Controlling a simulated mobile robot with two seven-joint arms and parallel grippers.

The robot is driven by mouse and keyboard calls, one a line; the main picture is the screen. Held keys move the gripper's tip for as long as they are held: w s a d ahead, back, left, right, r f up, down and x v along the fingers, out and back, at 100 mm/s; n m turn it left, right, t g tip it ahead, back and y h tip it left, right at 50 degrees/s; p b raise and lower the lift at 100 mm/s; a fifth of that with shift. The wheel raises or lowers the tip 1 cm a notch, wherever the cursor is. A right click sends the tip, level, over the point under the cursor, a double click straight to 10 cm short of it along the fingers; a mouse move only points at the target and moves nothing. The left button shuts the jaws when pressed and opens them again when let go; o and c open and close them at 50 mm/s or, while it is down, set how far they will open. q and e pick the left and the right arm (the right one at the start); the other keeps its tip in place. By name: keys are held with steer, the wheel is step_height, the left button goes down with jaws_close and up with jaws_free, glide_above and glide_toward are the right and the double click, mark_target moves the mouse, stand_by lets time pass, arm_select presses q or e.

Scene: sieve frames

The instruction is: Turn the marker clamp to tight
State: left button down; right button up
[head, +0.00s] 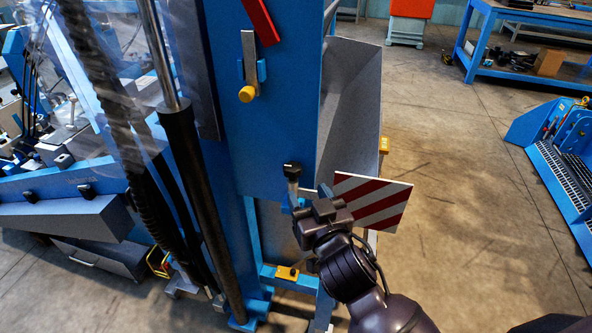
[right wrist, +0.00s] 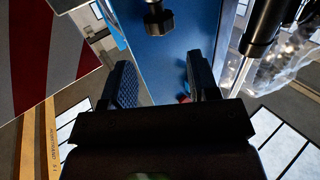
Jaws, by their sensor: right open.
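A red-and-white striped marker plate (head: 372,203) sticks out to the right of the blue machine column. Beside its left end, a black knob (head: 292,170) on a pale stem stands at the column's lower edge, and it looks like the marker clamp. The knob also shows at the top of the right wrist view (right wrist: 158,20), beyond the fingertips. My right gripper (head: 311,198) is open and empty, just below and right of the knob, apart from it. Its two fingers (right wrist: 161,78) are spread in the right wrist view. The clamp's base is partly hidden by the gripper. My left gripper is not in view.
A grey lever with a yellow knob (head: 246,93) and a red handle (head: 261,20) sit higher on the column. A black cylinder (head: 203,210) and hoses run down its left side. Concrete floor (head: 460,180) is open to the right.

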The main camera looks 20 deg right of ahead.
mark_target(295, 174)
steer(key=shift+w, duration=4)
steer(key=shift+c, duration=0.5)
steer(key=c, duration=0.6)
steer(key=shift+o, duration=0.2)
steer(key=shift+a+m+h+b, duration=0.1)
steer(key=shift+m+h+b, duration=0.4)
steer(key=shift+h, duration=0.4)
steer(key=shift+m+h, duration=0.3)
steer(key=shift+h, duration=0.1)
steer(key=o, duration=0.7)
steer(key=shift+c, duration=0.2)
steer(key=shift+s, duration=0.1)
steer(key=s+a, duration=0.1)
steer(key=s, duration=0.9)
steer(key=shift+s+a, duration=0.25)
